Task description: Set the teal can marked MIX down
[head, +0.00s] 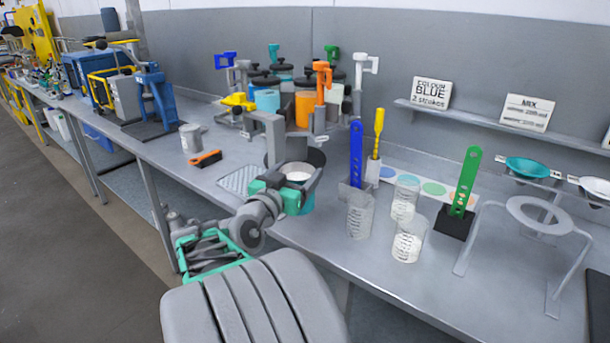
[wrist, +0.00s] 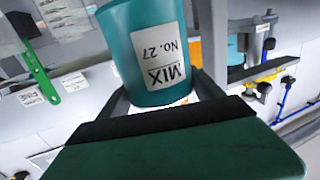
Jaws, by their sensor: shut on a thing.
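The teal can marked MIX (wrist: 160,50) fills the middle of the wrist view, its white label reading "MIX No. 27" upside down in the picture. My gripper (wrist: 165,92) is shut on it, with a dark finger on either side. The gripper hides much of the can there. I cannot tell whether its base touches the bench.
The grey bench (head: 330,235) holds clear beakers (head: 359,215) and a blue strip in a holder (head: 356,155) to the right. A perforated mat (head: 238,180) and orange-handled brush (head: 205,158) lie left. A dark round piece (head: 313,157) stands just behind the can.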

